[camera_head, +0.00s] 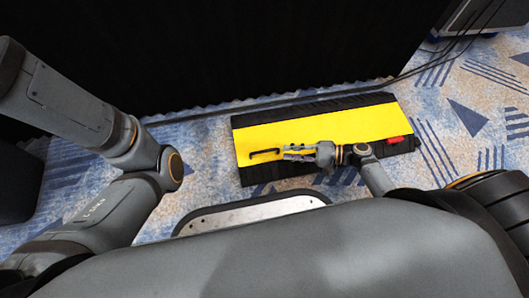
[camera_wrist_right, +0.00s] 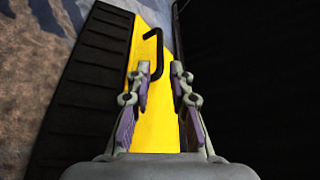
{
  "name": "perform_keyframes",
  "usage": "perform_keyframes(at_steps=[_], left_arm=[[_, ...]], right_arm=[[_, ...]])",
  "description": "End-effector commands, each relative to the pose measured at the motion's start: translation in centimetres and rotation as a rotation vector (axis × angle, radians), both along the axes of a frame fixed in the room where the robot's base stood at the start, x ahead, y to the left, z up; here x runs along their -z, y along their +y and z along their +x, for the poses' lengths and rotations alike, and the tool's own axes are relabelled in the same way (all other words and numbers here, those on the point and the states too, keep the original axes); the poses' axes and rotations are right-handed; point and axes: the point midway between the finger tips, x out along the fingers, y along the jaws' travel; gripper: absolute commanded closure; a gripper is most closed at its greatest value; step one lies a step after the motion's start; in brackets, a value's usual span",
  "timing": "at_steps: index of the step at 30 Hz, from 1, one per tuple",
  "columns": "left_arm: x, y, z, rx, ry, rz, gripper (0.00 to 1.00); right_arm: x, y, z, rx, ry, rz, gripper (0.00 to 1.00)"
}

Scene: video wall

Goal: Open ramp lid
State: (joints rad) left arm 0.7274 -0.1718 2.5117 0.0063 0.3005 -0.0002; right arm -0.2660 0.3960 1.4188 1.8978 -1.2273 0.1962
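The cable ramp has black ribbed sides (camera_head: 290,177) and a yellow lid (camera_head: 370,125), which lies flat and closed on the carpet. A black handle (camera_head: 265,155) stands at the lid's left end. My right gripper (camera_head: 285,153) is over the lid, just right of the handle, with its fingers pointing at it. In the right wrist view the handle (camera_wrist_right: 155,42) lies ahead of the fingertips, and the open fingers (camera_wrist_right: 160,85) have yellow lid between them. Whether they touch the handle is unclear. My left arm shows at the left, but its gripper is out of view.
A red piece (camera_head: 393,140) sits at the ramp's right end. A black curtain (camera_head: 220,50) hangs close behind the ramp. Dark cables (camera_head: 415,72) run along the floor behind it to a case at the top right. Patterned carpet (camera_head: 205,165) is free left of the ramp.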

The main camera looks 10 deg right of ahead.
Motion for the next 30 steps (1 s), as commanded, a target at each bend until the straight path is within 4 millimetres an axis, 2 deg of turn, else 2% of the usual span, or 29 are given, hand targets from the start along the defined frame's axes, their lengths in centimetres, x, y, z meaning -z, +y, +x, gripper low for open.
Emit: perform_keyframes(at_steps=[1, 6, 13, 18, 24, 25, 29, 30], left_arm=[[1.0, 0.0, 0.1, -0.001, 0.001, 0.000, 0.60], [3.2, 0.0, 0.1, -0.003, 0.003, 0.000, 0.60], [5.1, 0.0, 0.1, -0.005, 0.004, 0.000, 0.60], [5.4, 0.0, 0.1, -0.006, 0.004, 0.000, 0.60], [5.3, 0.0, 0.1, -0.006, 0.004, 0.000, 0.60], [5.3, 0.0, 0.1, -0.006, 0.004, 0.000, 0.60], [5.3, 0.0, 0.1, -0.006, 0.004, 0.000, 0.60], [5.3, 0.0, 0.1, -0.006, 0.004, 0.000, 0.60]], right_arm=[[0.6, 0.9, 0.3, 0.001, -0.004, 0.003, 0.79], [1.6, 4.3, 1.7, 0.001, -0.006, 0.004, 0.79], [2.2, 7.8, 2.9, 0.002, -0.004, 0.001, 0.79], [2.2, 8.7, 3.3, 0.002, -0.003, -0.003, 0.79], [2.1, 8.7, 3.2, 0.002, -0.002, -0.002, 0.79], [2.1, 8.7, 3.2, 0.002, -0.002, -0.002, 0.81], [2.1, 8.6, 3.2, 0.002, -0.002, -0.002, 0.98], [2.1, 8.6, 3.2, 0.002, -0.002, -0.002, 1.00]])
